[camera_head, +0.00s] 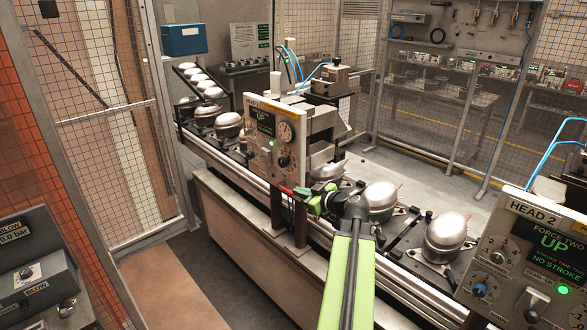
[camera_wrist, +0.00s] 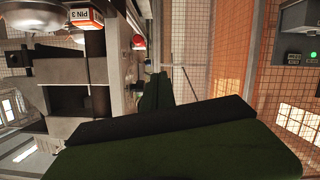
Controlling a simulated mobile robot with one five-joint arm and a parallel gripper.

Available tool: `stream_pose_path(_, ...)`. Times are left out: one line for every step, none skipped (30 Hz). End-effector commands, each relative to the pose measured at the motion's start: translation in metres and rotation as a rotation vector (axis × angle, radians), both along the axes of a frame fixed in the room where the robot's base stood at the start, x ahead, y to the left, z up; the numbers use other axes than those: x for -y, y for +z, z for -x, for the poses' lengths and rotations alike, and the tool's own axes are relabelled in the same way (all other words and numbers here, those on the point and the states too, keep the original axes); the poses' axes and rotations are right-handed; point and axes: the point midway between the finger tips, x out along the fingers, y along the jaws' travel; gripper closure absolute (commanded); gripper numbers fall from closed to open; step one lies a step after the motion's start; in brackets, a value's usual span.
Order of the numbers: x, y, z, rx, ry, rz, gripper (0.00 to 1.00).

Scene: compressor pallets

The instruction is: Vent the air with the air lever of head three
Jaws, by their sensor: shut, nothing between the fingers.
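A grey head panel (camera_head: 273,145) stands mid-picture in the head view, with a screen reading UP, a round gauge, a black knob and a green light. A small red part (camera_head: 285,190), perhaps the air lever's end, shows low beside the panel. My green gripper (camera_head: 308,197) is shut and empty close to it; touching or apart I cannot tell. In the wrist view my gripper (camera_wrist: 156,92) is dark green, with a red knob (camera_wrist: 139,42) just beyond it. An orange PIN 3 label (camera_wrist: 86,18) shows at upper left.
The HEAD 2 panel (camera_head: 530,255) stands at right, reading UP and NO STROKE. Silver compressors (camera_head: 447,238) sit along the conveyor (camera_head: 230,170) behind my arm. A blow-off box (camera_head: 35,270) stands at lower left, and mesh fencing (camera_head: 95,110) rises behind it.

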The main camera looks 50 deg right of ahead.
Motion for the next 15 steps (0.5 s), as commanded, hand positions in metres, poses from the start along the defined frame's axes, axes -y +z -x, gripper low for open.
stream_pose_path(0.012, 0.013, 0.009, 0.017, -0.022, 0.018, 1.00)
stream_pose_path(0.016, 0.016, 0.012, 0.024, -0.029, 0.027, 1.00)
stream_pose_path(0.020, 0.018, 0.015, 0.032, -0.036, 0.036, 1.00)
stream_pose_path(0.022, 0.018, 0.016, 0.034, -0.039, 0.040, 1.00)
stream_pose_path(0.023, 0.018, 0.017, 0.036, -0.040, 0.043, 1.00)
stream_pose_path(0.023, 0.017, 0.017, 0.036, -0.041, 0.043, 1.00)
stream_pose_path(0.023, 0.017, 0.017, 0.036, -0.040, 0.043, 1.00)
stream_pose_path(0.022, 0.016, 0.017, 0.035, -0.039, 0.043, 1.00)
stream_pose_path(0.022, 0.016, 0.016, 0.035, -0.038, 0.042, 1.00)
stream_pose_path(0.022, 0.016, 0.016, 0.035, -0.038, 0.042, 1.00)
stream_pose_path(0.022, 0.016, 0.016, 0.035, -0.038, 0.042, 1.00)
stream_pose_path(0.022, 0.016, 0.016, 0.035, -0.037, 0.042, 1.00)
stream_pose_path(0.022, 0.016, 0.015, 0.035, -0.037, 0.042, 1.00)
stream_pose_path(0.022, 0.015, 0.013, 0.035, -0.036, 0.042, 1.00)
stream_pose_path(0.022, 0.014, 0.011, 0.035, -0.036, 0.042, 1.00)
